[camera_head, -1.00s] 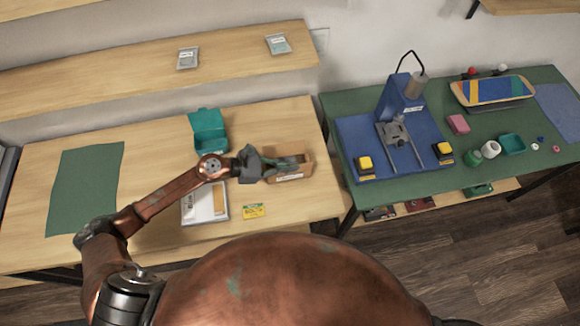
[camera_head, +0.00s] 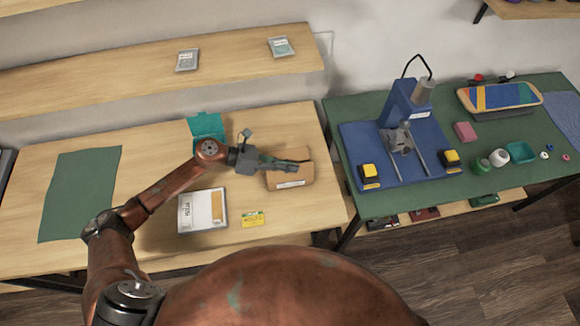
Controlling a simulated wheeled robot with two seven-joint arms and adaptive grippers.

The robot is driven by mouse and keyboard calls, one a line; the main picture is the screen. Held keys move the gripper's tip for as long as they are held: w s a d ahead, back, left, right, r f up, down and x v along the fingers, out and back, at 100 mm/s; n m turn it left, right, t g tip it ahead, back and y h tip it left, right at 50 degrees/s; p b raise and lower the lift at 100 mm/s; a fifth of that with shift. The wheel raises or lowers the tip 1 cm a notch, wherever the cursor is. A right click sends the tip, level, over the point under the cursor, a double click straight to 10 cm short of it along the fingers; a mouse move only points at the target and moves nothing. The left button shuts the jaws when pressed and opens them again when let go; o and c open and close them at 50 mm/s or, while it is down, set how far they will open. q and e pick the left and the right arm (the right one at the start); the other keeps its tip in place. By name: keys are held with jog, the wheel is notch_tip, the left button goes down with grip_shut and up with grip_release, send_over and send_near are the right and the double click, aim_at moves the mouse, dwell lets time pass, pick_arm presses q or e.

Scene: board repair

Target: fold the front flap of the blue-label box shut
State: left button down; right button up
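A brown cardboard box (camera_head: 288,180) sits near the right end of the wooden table, with a pale label on its front face; the label is too small to tell a blue colour. Its top looks covered by cardboard flaps, with no open inside visible. My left gripper (camera_head: 308,163) reaches in from the left and lies across the box top, its fingers slim and apparently together, with nothing between them. I cannot tell whether the fingertips press on the flap. The hand hides part of the box's top and left back. My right gripper is out of view.
A teal open box (camera_head: 207,127) stands behind my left arm. A white-framed packet (camera_head: 202,211) and a small yellow-green box (camera_head: 252,219) lie in front. A green mat (camera_head: 80,193) lies left. The green table (camera_head: 385,203) with a blue press stands right.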

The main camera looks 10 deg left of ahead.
pick_arm(q)
jog(key=c, duration=2.7)
grip_release()
jog(key=o, duration=0.5)
jog(key=v, duration=1.2)
jog(key=shift+w, duration=0.1)
